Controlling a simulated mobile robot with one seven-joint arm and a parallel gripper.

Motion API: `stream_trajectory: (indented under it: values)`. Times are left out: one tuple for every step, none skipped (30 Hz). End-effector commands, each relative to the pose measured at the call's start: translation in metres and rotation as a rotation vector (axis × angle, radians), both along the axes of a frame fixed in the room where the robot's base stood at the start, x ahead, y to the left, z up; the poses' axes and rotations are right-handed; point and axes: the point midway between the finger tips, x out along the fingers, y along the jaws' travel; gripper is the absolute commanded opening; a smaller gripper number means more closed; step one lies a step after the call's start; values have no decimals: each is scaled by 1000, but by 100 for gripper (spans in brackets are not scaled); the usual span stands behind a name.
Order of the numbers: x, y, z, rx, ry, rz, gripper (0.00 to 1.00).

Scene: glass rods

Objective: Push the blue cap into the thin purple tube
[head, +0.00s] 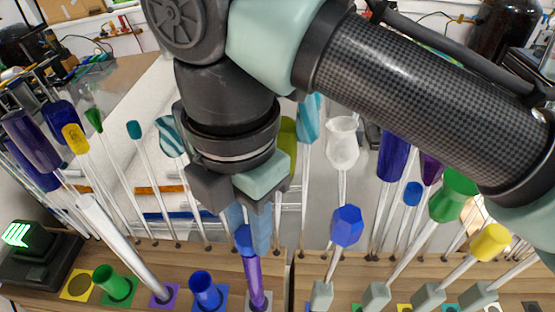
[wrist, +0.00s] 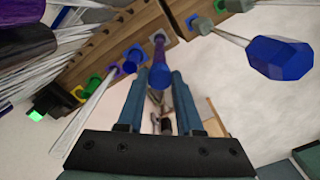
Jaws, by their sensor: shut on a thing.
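The thin purple tube (head: 253,272) stands upright on the front wooden rack, and it also shows in the wrist view (wrist: 159,47). The blue cap (head: 244,238) is at the tube's upper end, in line with it, and it faces me in the wrist view (wrist: 160,78). How deep the cap sits in the tube cannot be told. My gripper (head: 249,236) comes down from above with its two blue fingers on either side of the cap; it is shut on the cap. The fingers also show in the wrist view (wrist: 161,73).
A short blue tube (head: 205,290), a green tube (head: 115,284) and a white rod (head: 123,246) stand left on the rack. A large faceted blue head (head: 347,226) on a glass rod stands close to the right. Several glass rods crowd behind.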

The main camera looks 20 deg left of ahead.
Motion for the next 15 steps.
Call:
stream_trajectory:
  values:
    - [0, 0, 0, 0, 0, 0, 0]
    - [0, 0, 0, 0, 0, 0, 0]
    - [0, 0, -1, 0, 0, 0, 0]
    - [0, 0, -1, 0, 0, 0, 0]
    - [0, 0, -1, 0, 0, 0, 0]
    - [0, 0, -2, 0, 0, 0, 0]
    - [0, 0, -3, 0, 1, 0, 0]
    - [0, 0, -3, 0, 1, 0, 0]
    - [0, 0, -4, 0, 1, 0, 0]
    - [0, 0, -5, 0, 1, 0, 0]
    - [0, 0, -6, 0, 1, 0, 0]
    - [0, 0, -6, 0, 1, 0, 0]
    - [0, 0, -7, 0, 1, 0, 0]
    - [0, 0, -8, 0, 1, 0, 0]
    - [0, 0, -9, 0, 1, 0, 0]
